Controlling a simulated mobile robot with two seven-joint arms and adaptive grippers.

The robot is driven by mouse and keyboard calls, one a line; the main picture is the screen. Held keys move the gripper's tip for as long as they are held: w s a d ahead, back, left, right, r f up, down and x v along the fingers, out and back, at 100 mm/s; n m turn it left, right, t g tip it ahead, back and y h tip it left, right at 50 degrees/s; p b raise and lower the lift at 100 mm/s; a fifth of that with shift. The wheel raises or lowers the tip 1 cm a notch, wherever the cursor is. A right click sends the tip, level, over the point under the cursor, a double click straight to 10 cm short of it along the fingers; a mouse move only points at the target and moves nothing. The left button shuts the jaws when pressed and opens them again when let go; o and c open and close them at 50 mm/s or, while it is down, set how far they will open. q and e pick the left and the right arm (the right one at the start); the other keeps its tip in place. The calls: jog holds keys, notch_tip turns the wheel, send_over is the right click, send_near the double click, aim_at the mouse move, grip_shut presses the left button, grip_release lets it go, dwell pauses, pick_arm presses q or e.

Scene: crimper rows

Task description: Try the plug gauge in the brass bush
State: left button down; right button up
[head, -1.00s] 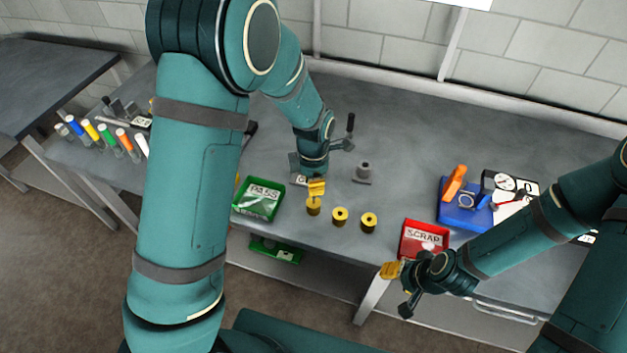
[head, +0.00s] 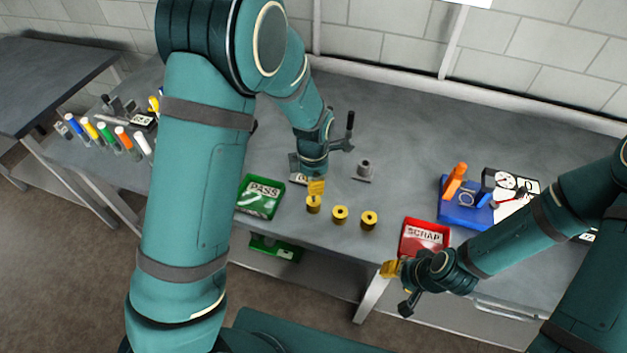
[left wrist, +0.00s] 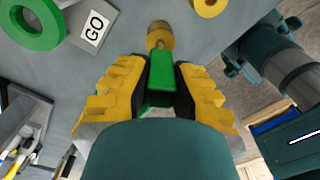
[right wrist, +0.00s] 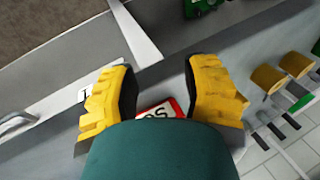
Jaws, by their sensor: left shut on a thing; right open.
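My left gripper (head: 316,187) is shut on the green handle of the plug gauge (left wrist: 161,78), low over the bench. It is at the leftmost of three brass bushes (head: 313,205) in a row. In the left wrist view that brass bush (left wrist: 159,36) stands just beyond the green handle. I cannot tell whether the gauge's tip is in its bore. The middle bush (head: 340,215) and right bush (head: 369,221) stand apart on the bench. My right gripper (head: 391,269) is open and empty by the front edge, near the red SCRAP tray (right wrist: 160,108).
The green PASS tray (head: 247,211) is left of the bushes. A grey stepped post (head: 364,170) stands behind them. A blue fixture (head: 466,216) is at the right. A GO block (left wrist: 94,29) and green ring (left wrist: 35,44) lie near my left gripper.

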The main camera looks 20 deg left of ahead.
pick_arm(q)
jog(key=shift+f, duration=0.35)
dwell(1.4)
jog(key=shift+r, duration=0.1)
jog(key=shift+r+p, duration=1.05)
jog(key=shift+r, duration=0.2)
jog(key=shift+r+p, duration=0.5)
jog(key=shift+r, duration=0.8)
